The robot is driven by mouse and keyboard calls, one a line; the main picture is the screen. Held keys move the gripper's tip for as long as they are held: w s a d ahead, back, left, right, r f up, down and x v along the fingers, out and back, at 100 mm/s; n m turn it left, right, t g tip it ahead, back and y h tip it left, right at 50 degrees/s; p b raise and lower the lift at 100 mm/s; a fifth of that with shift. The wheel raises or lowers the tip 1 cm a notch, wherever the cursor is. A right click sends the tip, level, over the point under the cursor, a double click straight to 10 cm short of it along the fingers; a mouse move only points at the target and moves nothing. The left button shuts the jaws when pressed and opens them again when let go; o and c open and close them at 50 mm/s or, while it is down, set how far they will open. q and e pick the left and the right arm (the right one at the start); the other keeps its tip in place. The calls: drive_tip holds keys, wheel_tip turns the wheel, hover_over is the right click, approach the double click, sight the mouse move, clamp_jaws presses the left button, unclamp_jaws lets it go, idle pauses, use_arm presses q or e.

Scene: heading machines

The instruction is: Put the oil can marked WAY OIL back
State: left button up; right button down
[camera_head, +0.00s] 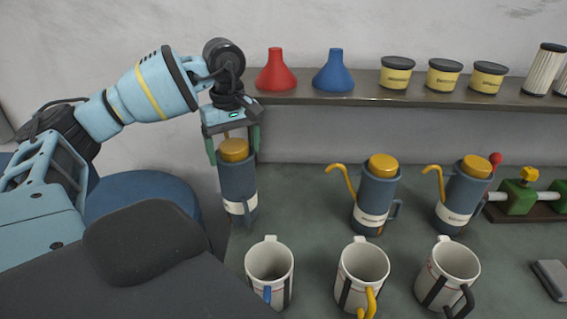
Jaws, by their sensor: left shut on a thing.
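My left gripper (233,143) points down and is shut on a blue oil can (237,182) with a yellow cap, gripping it near the top. That can is upright at the left end of the green bench (310,215); I cannot tell whether its base touches the bench. Two similar blue oil cans with yellow caps and spouts stand on the bench, one in the middle (375,192) and one to the right (462,194). Each can has a white label band, too small to read, so I cannot tell which says WAY OIL. My right gripper is out of view.
Three white mugs (270,262) (361,263) (447,270) stand along the front. A shelf (310,97) behind holds red and blue funnels, yellow tubs and filters. A green device (517,196) is at right. A blue round thing (140,195) is left of the bench.

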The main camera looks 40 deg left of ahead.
use_arm(q)
drive_tip(key=w+d, duration=0.6)
drive_tip(key=d, duration=0.1)
drive_tip(key=shift+d+b, duration=0.25)
drive_tip(key=shift+b, duration=0.15)
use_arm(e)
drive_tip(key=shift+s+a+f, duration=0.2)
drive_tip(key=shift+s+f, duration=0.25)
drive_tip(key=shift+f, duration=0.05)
use_arm(q)
drive_tip(key=shift+w, duration=0.15)
